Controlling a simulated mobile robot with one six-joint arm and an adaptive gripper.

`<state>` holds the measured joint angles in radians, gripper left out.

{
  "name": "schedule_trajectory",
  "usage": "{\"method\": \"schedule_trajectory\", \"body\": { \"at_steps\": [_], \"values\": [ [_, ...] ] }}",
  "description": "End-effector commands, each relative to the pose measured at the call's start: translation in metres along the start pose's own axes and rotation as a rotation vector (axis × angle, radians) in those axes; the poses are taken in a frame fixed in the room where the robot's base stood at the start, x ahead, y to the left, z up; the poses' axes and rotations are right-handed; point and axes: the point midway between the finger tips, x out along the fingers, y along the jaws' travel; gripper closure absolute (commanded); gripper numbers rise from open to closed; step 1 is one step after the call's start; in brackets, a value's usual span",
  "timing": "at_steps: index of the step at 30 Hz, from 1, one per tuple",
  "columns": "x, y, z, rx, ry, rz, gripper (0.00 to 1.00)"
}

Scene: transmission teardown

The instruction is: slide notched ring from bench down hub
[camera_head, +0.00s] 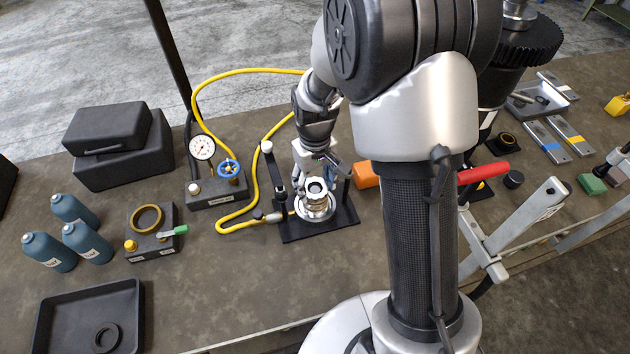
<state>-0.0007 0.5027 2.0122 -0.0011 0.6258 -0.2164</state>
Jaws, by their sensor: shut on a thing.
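The hub (314,209) is a silver, stepped metal part standing upright on a black base plate (291,235) in the middle of the bench. My gripper (318,177) comes down from above and behind, right over the hub. Its fingers are shut around a pale metal ring (316,188) at the hub's top, which I take to be the notched ring. The ring is small here, so its notches and how far it sits around the hub cannot be told. My arm hides part of the bench to the right.
A black post (272,172) stands left of the hub. A yellow hose (252,190) loops from the gauge block (216,195). Teal bottles (48,252), a brass ring (147,219) on a block and a black tray (45,325) with a dark ring (106,338) lie left.

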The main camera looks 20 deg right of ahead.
Motion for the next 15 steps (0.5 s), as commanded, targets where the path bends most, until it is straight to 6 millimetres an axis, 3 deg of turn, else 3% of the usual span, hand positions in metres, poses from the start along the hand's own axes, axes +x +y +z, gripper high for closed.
{"method": "schedule_trajectory", "body": {
  "at_steps": [7, 8, 15],
  "values": [
    [-0.0004, 0.0001, -0.0002, 0.000, 0.001, 0.000, 0.77],
    [-0.0004, 0.0001, -0.0002, 0.000, 0.001, 0.000, 0.43],
    [-0.0003, 0.0000, -0.0001, 0.000, 0.000, 0.000, 0.27]
  ]
}}
